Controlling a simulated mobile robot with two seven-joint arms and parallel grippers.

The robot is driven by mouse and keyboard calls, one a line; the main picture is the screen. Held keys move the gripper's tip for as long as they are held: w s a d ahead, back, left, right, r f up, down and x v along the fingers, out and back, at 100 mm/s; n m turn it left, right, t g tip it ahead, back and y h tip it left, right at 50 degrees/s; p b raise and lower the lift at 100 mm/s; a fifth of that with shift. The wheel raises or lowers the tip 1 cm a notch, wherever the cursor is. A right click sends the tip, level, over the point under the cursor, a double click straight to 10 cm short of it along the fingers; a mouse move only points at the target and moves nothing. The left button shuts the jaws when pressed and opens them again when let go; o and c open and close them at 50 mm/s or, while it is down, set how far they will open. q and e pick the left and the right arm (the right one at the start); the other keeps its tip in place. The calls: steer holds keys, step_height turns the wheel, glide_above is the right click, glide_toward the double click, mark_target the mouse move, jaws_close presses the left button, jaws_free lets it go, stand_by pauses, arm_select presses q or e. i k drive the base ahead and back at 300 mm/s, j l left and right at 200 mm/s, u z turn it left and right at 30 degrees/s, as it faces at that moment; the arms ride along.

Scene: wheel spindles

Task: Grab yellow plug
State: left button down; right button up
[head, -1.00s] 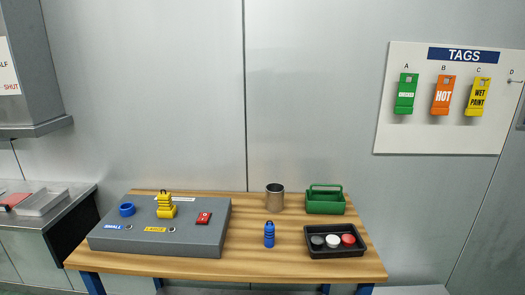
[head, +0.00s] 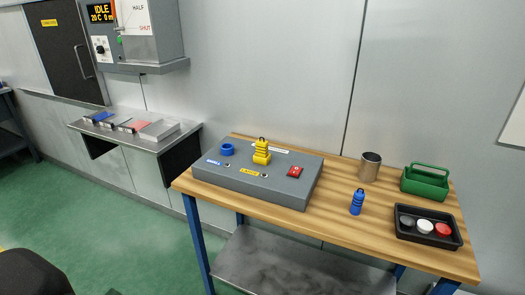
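The yellow plug (head: 262,152) stands upright on the grey box (head: 228,181), towards its back middle. It looks stepped, with a dark loop on top. The grey box lies on the left part of the wooden table (head: 350,236). A blue ring (head: 227,149) sits left of the plug, and a red switch (head: 294,171) is to its right on the box.
A blue bottle (head: 357,202), a metal cup (head: 370,167), a green caddy (head: 426,181) and a black tray (head: 429,238) with lids stand on the table's right. A metal side counter (head: 160,147) is at left. Green floor (head: 110,222) is open at front left.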

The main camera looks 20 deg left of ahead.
mark_target(261, 146)
steer(key=j+z, duration=0.35)
steer(key=j, duration=0.4)
steer(key=j+z, duration=0.4)
steer(key=j, duration=0.35)
steer(key=k+j+z, duration=0.1)
steer(key=j+z, duration=0.25)
steer(key=j, duration=0.4)
